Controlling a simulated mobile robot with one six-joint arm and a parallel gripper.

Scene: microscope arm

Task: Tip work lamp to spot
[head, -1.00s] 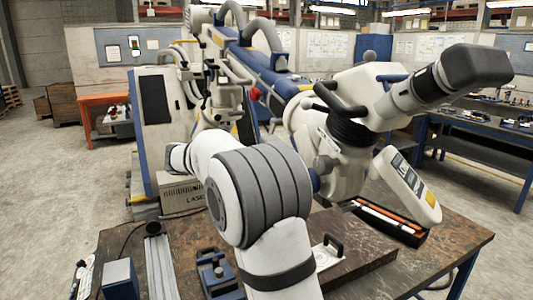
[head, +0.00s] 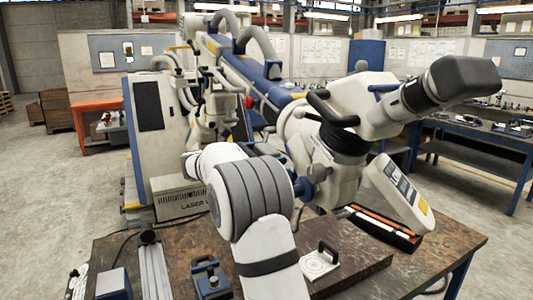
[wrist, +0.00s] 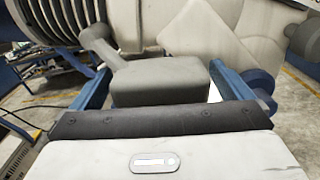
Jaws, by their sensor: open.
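No plainly marked work lamp shows; I cannot tell which part it is. The large white scope-like device (head: 365,100) has a grey tubular end (head: 465,78) at the upper right and a white labelled box (head: 395,195) hanging below. In the wrist view, a grey block (wrist: 160,85) on a short rod with a rounded knob (wrist: 95,35) sits between the blue fingers of my gripper (wrist: 160,68). The fingers are open, one on each side of the block. I cannot tell whether they touch it. In the head view, my arm hides most of my gripper.
The dark worktop (head: 440,250) carries an open case with orange-and-white rods (head: 380,225), a plate with a black handle (head: 320,262) and a blue clamp-like tool (head: 210,278). A white laser cabinet (head: 155,130) stands behind at left. A bench (head: 480,140) stands at the right.

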